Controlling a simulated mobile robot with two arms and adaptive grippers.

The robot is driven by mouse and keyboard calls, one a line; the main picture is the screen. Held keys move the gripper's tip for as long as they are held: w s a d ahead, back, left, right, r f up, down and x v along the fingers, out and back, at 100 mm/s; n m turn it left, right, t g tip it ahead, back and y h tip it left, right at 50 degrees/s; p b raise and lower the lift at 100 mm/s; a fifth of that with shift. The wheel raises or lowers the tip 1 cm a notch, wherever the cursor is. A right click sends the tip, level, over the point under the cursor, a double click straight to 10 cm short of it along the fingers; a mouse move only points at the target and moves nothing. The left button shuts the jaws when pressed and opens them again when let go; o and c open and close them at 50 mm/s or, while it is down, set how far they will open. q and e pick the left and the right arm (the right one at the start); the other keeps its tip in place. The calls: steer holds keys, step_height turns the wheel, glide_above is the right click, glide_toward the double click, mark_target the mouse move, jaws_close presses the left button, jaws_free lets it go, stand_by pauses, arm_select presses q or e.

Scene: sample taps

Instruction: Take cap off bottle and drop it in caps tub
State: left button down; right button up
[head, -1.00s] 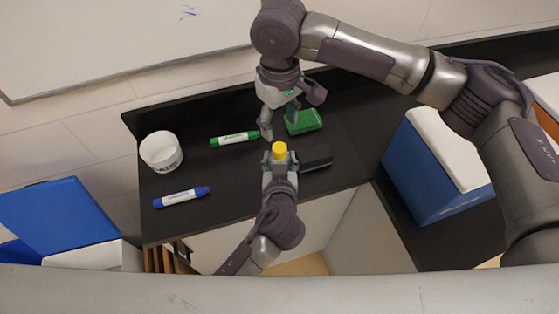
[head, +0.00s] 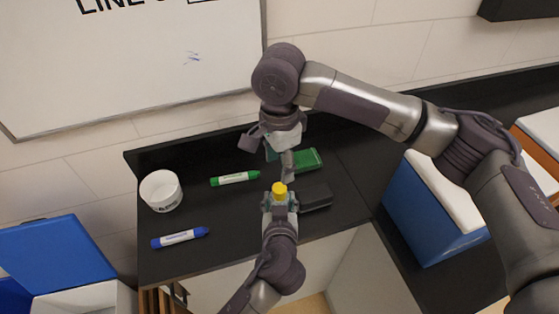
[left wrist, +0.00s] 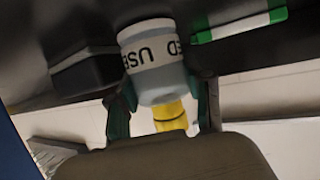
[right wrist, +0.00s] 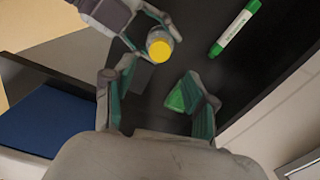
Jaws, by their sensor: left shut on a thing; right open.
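A bottle (left wrist: 165,82) with a white lettered band and a yellow cap (head: 280,188) is in my left gripper (head: 280,203), whose fingers close on both sides of it. The cap is on the bottle and also shows in the right wrist view (right wrist: 159,47). My right gripper (head: 270,160) is open and empty, just behind the bottle and apart from the cap. In the right wrist view its fingers (right wrist: 157,105) are spread, with the cap beyond them. A white tub (head: 161,191) with dark lettering, open at the top, stands at the counter's left.
A green marker (head: 235,178) and a blue marker (head: 180,238) lie on the black counter (head: 225,215). A green block (head: 308,160) sits behind the right gripper, and a black block (head: 315,197) lies right of the bottle. A blue-sided box (head: 425,215) with a white top stands at right.

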mark_target(279, 188)
steer(key=shift+m, duration=0.9)
steer(key=shift+f, duration=0.3)
step_height(279, 188, down, 8)
steer(key=shift+r, duration=0.25)
